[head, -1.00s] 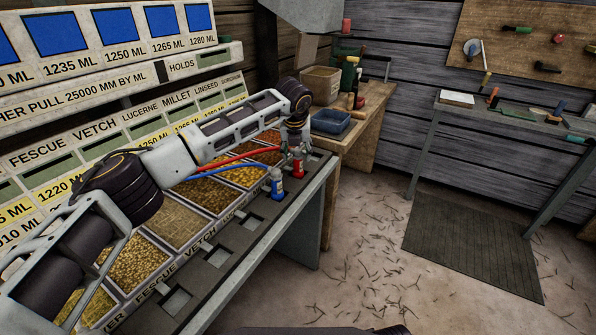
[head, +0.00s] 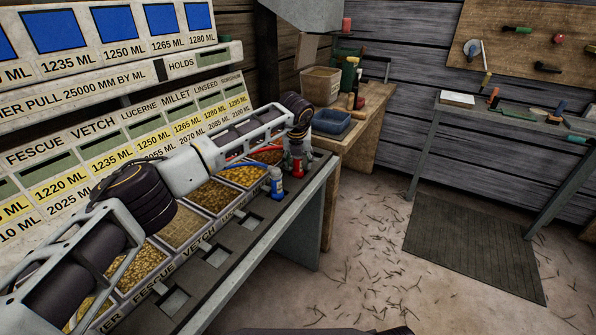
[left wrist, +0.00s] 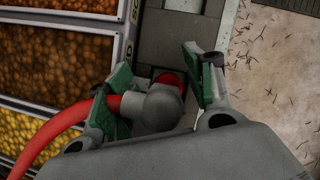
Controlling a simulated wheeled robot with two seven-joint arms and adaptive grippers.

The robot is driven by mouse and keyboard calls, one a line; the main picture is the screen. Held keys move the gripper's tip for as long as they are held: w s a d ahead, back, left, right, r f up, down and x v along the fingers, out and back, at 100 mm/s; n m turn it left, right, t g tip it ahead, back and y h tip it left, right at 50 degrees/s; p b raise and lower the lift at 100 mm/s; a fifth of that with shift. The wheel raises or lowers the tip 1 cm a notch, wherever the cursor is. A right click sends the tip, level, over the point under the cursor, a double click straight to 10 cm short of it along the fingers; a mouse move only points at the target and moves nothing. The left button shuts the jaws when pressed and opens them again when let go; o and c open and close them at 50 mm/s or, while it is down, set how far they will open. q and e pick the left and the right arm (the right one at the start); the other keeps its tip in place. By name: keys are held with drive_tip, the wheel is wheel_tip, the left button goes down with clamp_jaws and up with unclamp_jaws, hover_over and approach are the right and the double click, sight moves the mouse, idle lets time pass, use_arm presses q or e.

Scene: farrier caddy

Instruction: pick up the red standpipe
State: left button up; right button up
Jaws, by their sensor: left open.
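The red standpipe (head: 297,164) stands upright on the dark ledge in front of the seed bins. In the left wrist view its grey elbow head (left wrist: 162,105) shows with a red hose leading off left and a bit of red beyond it. My left gripper (head: 298,146) is directly above the standpipe in the head view. In the left wrist view the gripper's (left wrist: 155,78) green-padded fingers stand apart on either side of the elbow head, and a firm hold does not show. The standpipe's lower body is hidden in the wrist view. My right gripper is not seen.
A blue standpipe (head: 276,182) with a blue hose stands close in front and left of the red one. Bins of grain (head: 182,228) line the ledge. A wooden bench (head: 368,128) with a blue tray (head: 331,121) is just beyond.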

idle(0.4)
use_arm(q)
drive_tip(key=shift+r, duration=0.1)
clamp_jaws()
